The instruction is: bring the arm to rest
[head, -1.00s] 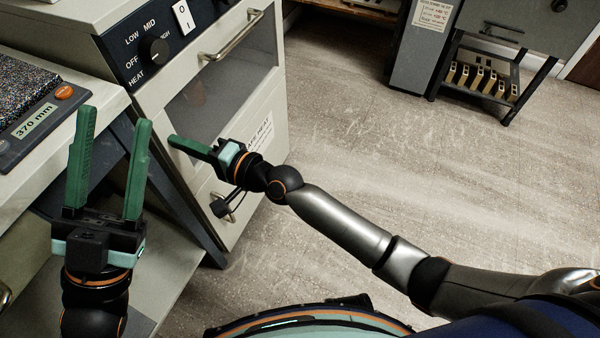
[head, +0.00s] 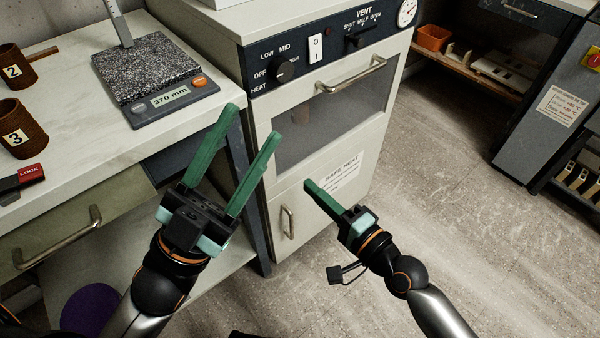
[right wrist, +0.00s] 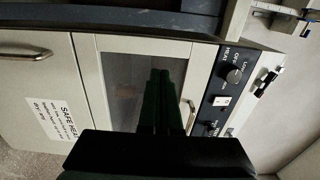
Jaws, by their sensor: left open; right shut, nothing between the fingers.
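My left gripper (head: 252,152) is open and empty, its two green fingers spread apart and pointing up beside the bench's right end. My right gripper (head: 308,186) is shut with nothing in it. It hangs in front of the lower part of the oven cabinet (head: 262,28), below the oven's window door. In the right wrist view the green fingers of my right gripper (right wrist: 162,75) lie together, with the oven's window and knobs behind them.
The bench (head: 75,145) at left carries a display plate reading 370 mm (head: 172,100) and brown cups numbered 2 (head: 14,68) and 3 (head: 18,130). A wooden shelf (head: 470,68) and grey cabinet (head: 560,95) stand at right. Open floor (head: 450,190) lies between.

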